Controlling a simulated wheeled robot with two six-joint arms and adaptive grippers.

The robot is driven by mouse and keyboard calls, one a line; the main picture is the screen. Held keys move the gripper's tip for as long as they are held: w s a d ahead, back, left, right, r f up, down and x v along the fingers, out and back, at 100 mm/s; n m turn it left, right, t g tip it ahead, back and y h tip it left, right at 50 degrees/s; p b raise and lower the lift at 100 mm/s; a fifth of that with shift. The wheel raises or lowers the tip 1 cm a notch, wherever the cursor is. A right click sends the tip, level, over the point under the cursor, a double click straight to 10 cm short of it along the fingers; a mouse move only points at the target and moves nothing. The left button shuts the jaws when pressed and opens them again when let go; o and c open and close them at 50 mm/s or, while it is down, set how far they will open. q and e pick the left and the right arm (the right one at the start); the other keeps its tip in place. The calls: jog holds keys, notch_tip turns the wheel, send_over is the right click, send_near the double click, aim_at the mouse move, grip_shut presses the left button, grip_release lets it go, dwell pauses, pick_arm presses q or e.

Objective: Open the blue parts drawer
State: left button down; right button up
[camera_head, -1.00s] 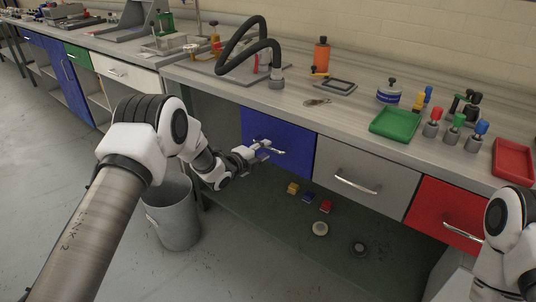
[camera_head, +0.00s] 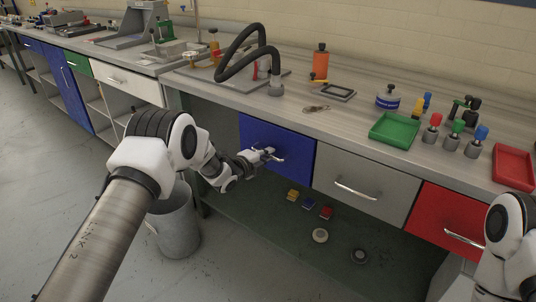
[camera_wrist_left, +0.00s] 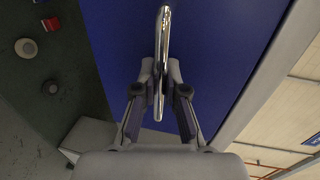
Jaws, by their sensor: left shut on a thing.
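The blue parts drawer (camera_head: 290,165) is in the row under the bench, left of the grey drawer. Its front looks about flush with the bench in the head view. Its metal bar handle (camera_wrist_left: 164,25) runs upright through the left wrist view. My left gripper (camera_head: 266,154) is at this handle. In the left wrist view its two fingers (camera_wrist_left: 161,80) are shut on the handle, one on each side, close to the blue front. My right arm shows at the right edge of the head view, but its gripper is out of view.
A grey drawer (camera_head: 345,171) and a red drawer (camera_head: 448,208) sit to the right. A grey bin (camera_head: 175,232) stands under my left arm. Small blocks and round pieces lie on the lower shelf (camera_head: 275,225). Green (camera_head: 396,130) and red (camera_head: 513,166) trays are on the bench.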

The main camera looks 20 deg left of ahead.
pick_arm(q)
jog(key=f+p+v, duration=0.2)
jog(key=p+v, duration=0.3)
jog(key=v, duration=0.7)
jog(key=s+f+p+v, duration=0.1)
jog(key=f+p+v, duration=0.2)
jog(key=v, duration=1)
jog(key=shift+s+f+p, duration=0.25)
jog(key=shift+p, duration=0.75)
jog(key=shift+a, duration=0.1)
jog(key=c, duration=1.2)
grip_release()
jog(key=v, duration=1.2)
